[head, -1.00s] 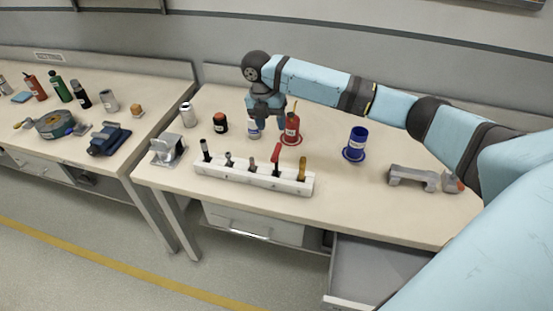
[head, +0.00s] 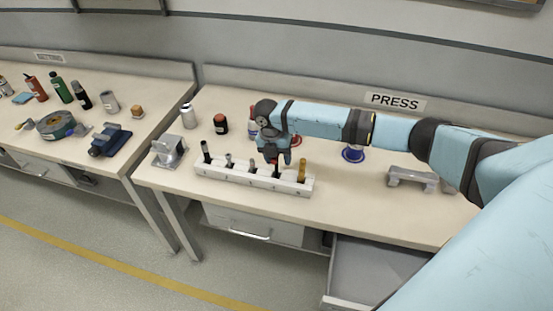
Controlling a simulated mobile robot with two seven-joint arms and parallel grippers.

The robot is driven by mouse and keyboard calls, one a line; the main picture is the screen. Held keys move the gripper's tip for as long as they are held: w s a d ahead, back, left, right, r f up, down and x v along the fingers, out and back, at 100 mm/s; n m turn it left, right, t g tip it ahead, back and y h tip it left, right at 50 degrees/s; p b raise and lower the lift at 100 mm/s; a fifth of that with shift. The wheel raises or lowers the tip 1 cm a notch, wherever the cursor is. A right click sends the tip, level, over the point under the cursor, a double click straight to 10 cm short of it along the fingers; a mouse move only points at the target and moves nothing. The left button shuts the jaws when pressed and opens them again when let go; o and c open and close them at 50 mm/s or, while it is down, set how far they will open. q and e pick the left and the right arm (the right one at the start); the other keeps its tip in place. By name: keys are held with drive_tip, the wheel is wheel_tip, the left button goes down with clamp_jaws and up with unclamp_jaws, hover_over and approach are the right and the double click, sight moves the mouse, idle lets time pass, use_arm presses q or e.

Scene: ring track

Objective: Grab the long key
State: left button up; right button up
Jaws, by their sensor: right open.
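A white rack (head: 235,179) on the press table holds a row of upright tools. From the left they are a black-handled one (head: 206,151), two short grey ones (head: 229,160) (head: 252,166), a red-handled one (head: 287,157) mostly hidden by my gripper, and a yellow-brown one (head: 301,170). I cannot tell by a label which is the long key. My right gripper (head: 277,161) points down, open, at the red-handled tool; whether its fingers are around the handle or touch it is unclear. My left gripper is not in view.
Behind the rack stand a dark jar with an orange lid (head: 221,124) and a white bottle (head: 188,116). A metal block (head: 168,152) is left of the rack. A blue cup's base (head: 353,153) shows under my arm, and a grey bracket (head: 412,178) lies right. An open drawer (head: 375,270) juts out in front.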

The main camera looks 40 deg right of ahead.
clamp_jaws()
drive_tip(key=shift+r, duration=0.1)
idle(0.3)
